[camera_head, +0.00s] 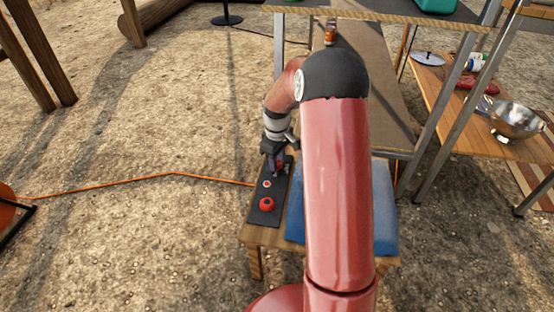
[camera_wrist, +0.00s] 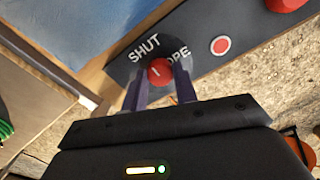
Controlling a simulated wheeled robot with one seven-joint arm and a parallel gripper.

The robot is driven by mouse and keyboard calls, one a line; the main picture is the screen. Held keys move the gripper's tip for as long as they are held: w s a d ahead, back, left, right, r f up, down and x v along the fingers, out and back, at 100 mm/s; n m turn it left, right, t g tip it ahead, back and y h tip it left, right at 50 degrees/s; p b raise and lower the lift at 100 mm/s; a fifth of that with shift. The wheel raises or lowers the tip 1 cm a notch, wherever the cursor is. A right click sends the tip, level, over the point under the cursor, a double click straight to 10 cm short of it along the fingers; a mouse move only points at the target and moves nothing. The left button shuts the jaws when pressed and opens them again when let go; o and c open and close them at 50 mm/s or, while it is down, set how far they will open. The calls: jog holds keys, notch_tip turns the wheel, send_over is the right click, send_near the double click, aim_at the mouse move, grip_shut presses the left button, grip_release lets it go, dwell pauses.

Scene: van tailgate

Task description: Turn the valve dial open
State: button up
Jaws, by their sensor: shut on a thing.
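The valve dial (camera_wrist: 160,71) is a round red knob on a dark panel (camera_wrist: 197,68) with the words SHUT and OPEN beside it in the wrist view. SHUT is at the upper left of the knob and OPEN, partly covered, at its right. My gripper (camera_wrist: 160,77) is shut on the dial, with one finger on each side of it. A pale mark on the knob's face is visible. In the head view my gripper (camera_head: 275,163) is over the far end of the dark panel (camera_head: 262,217), and the dial is mostly hidden by it.
A red-and-white round button (camera_wrist: 221,45) and a larger red knob (camera_head: 266,204) sit on the same panel. A blue cushion (camera_head: 384,210) lies beside it on a wooden bench (camera_head: 256,235). An orange cable (camera_head: 140,181) runs left. Shelves with a metal bowl (camera_head: 515,121) stand right.

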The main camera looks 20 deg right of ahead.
jog(key=shift+m, duration=0.3)
jog(key=m+p, duration=0.1)
jog(key=m, duration=0.3)
jog(key=m+p, duration=0.1)
jog(key=m, duration=0.3)
jog(key=m+p, duration=0.1)
jog(key=m, duration=0.4)
jog(key=m+p, duration=0.1)
jog(key=m, duration=0.3)
jog(key=shift+m+p, duration=0.3)
jog(key=shift+p, duration=0.1)
jog(key=o, duration=1)
jog(key=shift+c, duration=0.2)
